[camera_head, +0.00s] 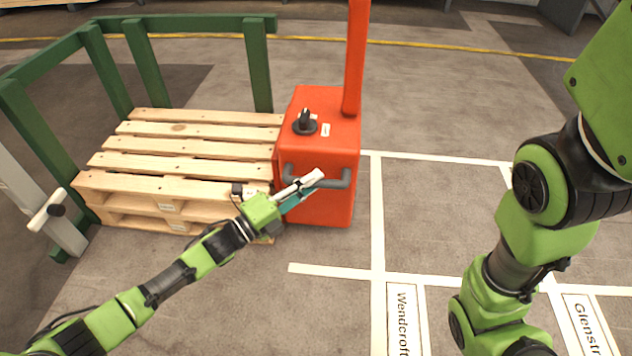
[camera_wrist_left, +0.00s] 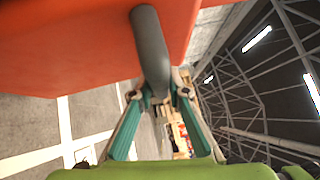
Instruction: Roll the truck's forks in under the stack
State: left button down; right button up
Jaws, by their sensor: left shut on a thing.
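The orange-red truck (camera_head: 318,200) stands right against the right side of the wooden pallet stack (camera_head: 185,160) in the head view. It has a mast, a black knob on top and a grey bar handle (camera_head: 345,179) on its near face. My left gripper (camera_head: 318,179) is shut on this handle. The left wrist view shows the handle (camera_wrist_left: 150,50) running down between the fingertips (camera_wrist_left: 160,97), with the truck body (camera_wrist_left: 75,45) beside it. The forks are not seen; the stack and truck body hide that area. My right gripper is out of view; only its arm shows at right.
A green frame (camera_head: 150,24) surrounds the stack at the back and left. A pale post with a white lever (camera_head: 48,212) stands at the left. White floor lines and labelled bays (camera_head: 405,315) lie right of the truck, where the floor is clear.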

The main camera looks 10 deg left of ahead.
pick_arm(q)
jog(key=c, duration=1.9)
grip_release()
jog(key=shift+w+a, duration=0.15)
jog(key=shift+w, duration=0.1)
jog(key=shift+d, duration=0.2)
jog(key=shift+s, duration=0.1)
jog(key=v, duration=1.1)
jog(key=shift+s+a, duration=0.3)
